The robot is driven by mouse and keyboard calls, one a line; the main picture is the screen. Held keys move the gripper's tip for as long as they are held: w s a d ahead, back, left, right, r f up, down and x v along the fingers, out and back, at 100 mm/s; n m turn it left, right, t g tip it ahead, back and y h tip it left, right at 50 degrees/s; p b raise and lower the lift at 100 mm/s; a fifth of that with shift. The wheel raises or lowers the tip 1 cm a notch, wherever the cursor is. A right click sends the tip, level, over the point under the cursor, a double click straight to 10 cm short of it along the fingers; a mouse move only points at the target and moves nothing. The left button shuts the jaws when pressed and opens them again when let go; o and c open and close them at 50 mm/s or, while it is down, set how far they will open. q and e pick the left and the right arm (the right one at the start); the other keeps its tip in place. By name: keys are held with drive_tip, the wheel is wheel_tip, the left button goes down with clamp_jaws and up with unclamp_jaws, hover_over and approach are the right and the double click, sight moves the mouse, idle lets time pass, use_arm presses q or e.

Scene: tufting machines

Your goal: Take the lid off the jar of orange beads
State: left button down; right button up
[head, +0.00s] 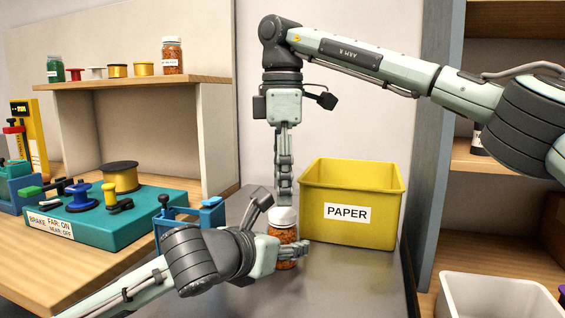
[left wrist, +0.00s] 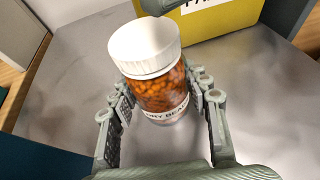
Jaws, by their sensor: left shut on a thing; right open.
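The jar of orange beads (head: 283,235) stands upright on the grey metal surface, in front of the yellow bin. Its white lid (head: 284,216) is on; the jar also shows in the left wrist view (left wrist: 162,93), with its lid (left wrist: 145,48) and a partly hidden label. My left gripper (head: 287,250) is shut on the jar's body, one finger on each side in the left wrist view. My right gripper (head: 284,190) points straight down above the lid, open. Its fingertips are at or just over the lid's top; I cannot tell whether they touch.
A yellow bin (head: 352,232) marked PAPER stands right behind the jar. A teal brake box (head: 120,229) with spools is at left. Another jar of orange beads (head: 172,58) stands on the shelf (head: 133,82). A white bin (head: 497,290) is at lower right.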

sight(282, 212)
drive_tip(key=shift+f, duration=1.85)
